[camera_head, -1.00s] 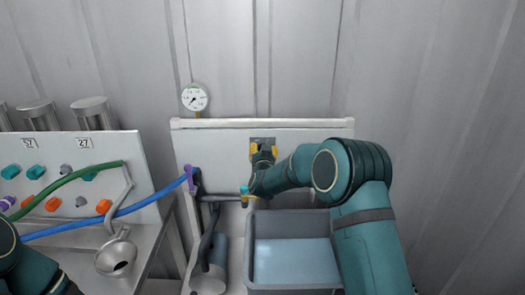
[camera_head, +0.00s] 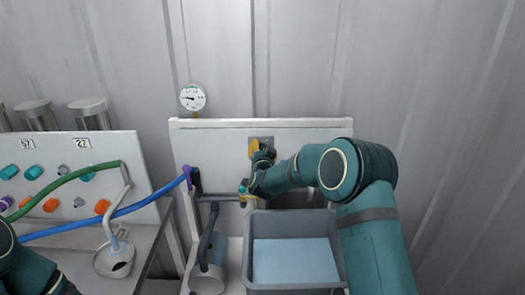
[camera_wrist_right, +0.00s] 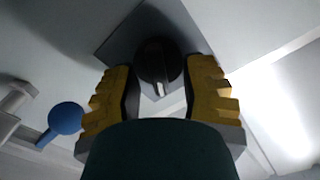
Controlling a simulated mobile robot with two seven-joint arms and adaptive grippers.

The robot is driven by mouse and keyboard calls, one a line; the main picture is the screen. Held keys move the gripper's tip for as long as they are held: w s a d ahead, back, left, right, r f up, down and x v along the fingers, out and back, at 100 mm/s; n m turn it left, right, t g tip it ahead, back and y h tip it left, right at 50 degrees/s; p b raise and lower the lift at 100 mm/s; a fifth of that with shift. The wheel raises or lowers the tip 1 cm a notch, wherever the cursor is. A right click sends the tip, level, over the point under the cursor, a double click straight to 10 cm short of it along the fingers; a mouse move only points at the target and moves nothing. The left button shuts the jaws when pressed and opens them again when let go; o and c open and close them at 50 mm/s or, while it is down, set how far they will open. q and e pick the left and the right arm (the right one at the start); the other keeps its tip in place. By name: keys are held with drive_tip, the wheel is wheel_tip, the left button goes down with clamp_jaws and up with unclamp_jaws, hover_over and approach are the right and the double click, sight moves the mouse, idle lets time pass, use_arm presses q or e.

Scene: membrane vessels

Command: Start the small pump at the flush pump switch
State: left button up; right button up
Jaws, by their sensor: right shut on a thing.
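The flush pump switch is a round black knob (camera_wrist_right: 157,60) with a pale pointer mark, on a grey plate (camera_wrist_right: 125,38). In the head view, its plate (camera_head: 268,140) is on the upright white panel (camera_head: 225,140). My right gripper (camera_wrist_right: 160,82) has its yellow-padded fingers on either side of the knob and is shut on it. In the head view, the right gripper (camera_head: 261,150) is at the plate and hides the knob. The wrist view shows the plate tilted. My left gripper is out of view; only part of the left arm shows at bottom left.
A round gauge (camera_head: 192,97) stands above the panel, its needle pointing left. A grey tub (camera_head: 248,255) with pale blue contents is below my right arm. Blue (camera_head: 150,203) and green (camera_head: 60,182) hoses cross the left control board (camera_head: 120,150).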

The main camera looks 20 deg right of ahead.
drive_tip(key=shift+r, duration=0.2)
drive_tip(key=o, duration=1.2)
drive_tip(key=shift+w+f, duration=0.1)
drive_tip(key=shift+f, duration=0.05)
drive_tip(key=shift+c, duration=0.2)
drive_tip(key=v, duration=1.2)
